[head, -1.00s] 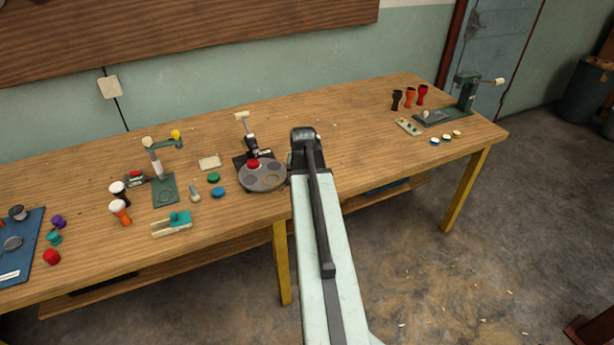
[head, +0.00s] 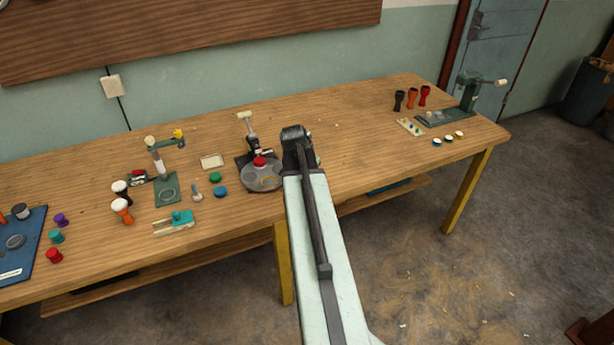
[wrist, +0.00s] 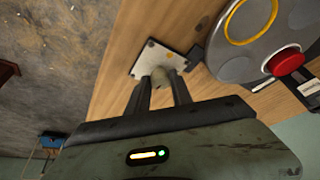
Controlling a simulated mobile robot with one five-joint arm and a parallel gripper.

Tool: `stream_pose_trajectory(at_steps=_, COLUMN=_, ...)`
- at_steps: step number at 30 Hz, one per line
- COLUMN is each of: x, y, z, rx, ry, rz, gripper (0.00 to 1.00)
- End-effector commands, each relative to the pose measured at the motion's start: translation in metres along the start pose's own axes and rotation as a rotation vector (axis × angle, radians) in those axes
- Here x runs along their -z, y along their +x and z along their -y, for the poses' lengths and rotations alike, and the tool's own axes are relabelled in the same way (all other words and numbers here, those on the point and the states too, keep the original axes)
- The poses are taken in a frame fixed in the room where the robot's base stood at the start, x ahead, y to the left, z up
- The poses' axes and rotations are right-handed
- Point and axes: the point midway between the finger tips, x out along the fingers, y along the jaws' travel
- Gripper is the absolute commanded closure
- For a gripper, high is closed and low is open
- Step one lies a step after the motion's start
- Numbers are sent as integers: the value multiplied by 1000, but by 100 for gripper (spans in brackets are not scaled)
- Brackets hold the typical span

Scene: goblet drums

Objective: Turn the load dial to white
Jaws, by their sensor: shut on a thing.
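In the wrist view my gripper (wrist: 160,88) is shut on a small pale knob, the load dial (wrist: 168,76), which stands on a white plate (wrist: 148,60) with small dark dots. The fingers reach down on both sides of the knob. In the head view my arm hides the dial and the fingertips.
Beside the plate is a grey round turntable (wrist: 238,68) with a yellow ring and a red knob (wrist: 287,61); its stand (head: 247,130) shows in the head view. Small goblet drums (head: 411,98) and a green press (head: 467,95) stand far right. The bench between is mostly clear.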

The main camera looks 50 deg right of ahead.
Motion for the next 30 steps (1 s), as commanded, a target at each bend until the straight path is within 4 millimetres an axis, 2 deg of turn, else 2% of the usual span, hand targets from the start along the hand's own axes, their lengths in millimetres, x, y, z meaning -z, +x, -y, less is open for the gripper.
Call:
stream_pose_trajectory(at_steps=4, x=3, y=1, z=-3, rx=-6, ry=1, rz=-6, gripper=100)
stream_pose_trajectory(at_steps=5, x=3, y=1, z=-3, rx=-6, ry=1, rz=-5, gripper=65)
stream_pose_trajectory(at_steps=6, x=2, y=1, z=-3, rx=-6, ry=1, rz=-5, gripper=54)
stream_pose_trajectory(at_steps=7, x=2, y=0, z=-3, rx=-6, ry=1, rz=-5, gripper=52)
stream_pose_trajectory(at_steps=15, x=1, y=0, z=-2, rx=-3, ry=0, rz=-2, gripper=52)
stream_pose_trajectory(at_steps=19, x=2, y=-7, z=-2, rx=-3, ry=-1, rz=-2, gripper=52)
stream_pose_trajectory(at_steps=23, x=2, y=-27, z=-2, rx=-3, ry=-1, rz=-2, gripper=52)
stream_pose_trajectory(at_steps=30, x=3, y=-73, z=-3, rx=-3, ry=-1, rz=-3, gripper=52)
